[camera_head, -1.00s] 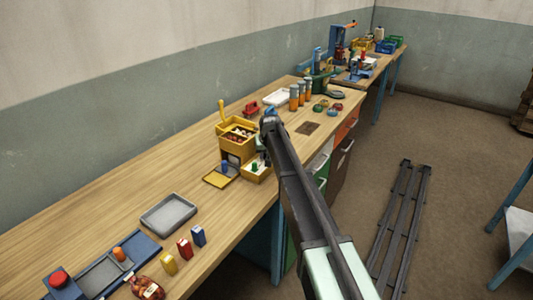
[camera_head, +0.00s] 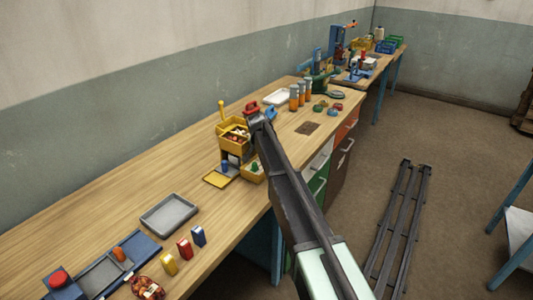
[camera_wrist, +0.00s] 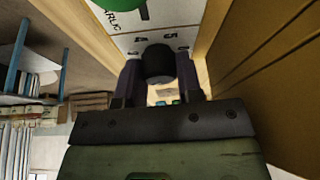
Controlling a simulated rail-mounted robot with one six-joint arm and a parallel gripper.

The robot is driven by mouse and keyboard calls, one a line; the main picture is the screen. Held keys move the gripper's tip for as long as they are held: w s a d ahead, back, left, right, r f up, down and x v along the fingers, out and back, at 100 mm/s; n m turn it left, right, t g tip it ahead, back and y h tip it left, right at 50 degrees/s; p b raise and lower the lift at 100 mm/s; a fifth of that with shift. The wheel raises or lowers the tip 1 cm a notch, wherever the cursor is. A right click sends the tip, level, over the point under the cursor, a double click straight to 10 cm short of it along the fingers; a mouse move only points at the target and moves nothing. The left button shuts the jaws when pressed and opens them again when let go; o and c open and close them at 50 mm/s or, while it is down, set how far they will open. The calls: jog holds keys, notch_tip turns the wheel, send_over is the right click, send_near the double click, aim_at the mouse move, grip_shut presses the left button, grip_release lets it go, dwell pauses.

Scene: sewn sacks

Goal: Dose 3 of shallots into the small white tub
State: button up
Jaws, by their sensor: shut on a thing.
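In the head view, a yellow bin (camera_head: 238,134) holds several small reddish-brown pieces, possibly the shallots, which are too small to be sure of. My gripper (camera_head: 258,120) is at the bin's right side. In the wrist view, my gripper (camera_wrist: 160,82) is shut on a dark, round, knob-like thing (camera_wrist: 158,62) in front of a pale panel (camera_wrist: 150,38) with printed digits and partly readable lettering that looks like GARLIC. A white tray or tub (camera_head: 277,97) lies behind the bin; I cannot tell whether it is the small white tub.
A yellow tray (camera_head: 218,178) and a green-topped item (camera_head: 254,167) are close below the bin. The bench between is mostly clear.

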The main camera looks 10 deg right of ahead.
dwell(0.4)
jog(key=o, duration=0.9)
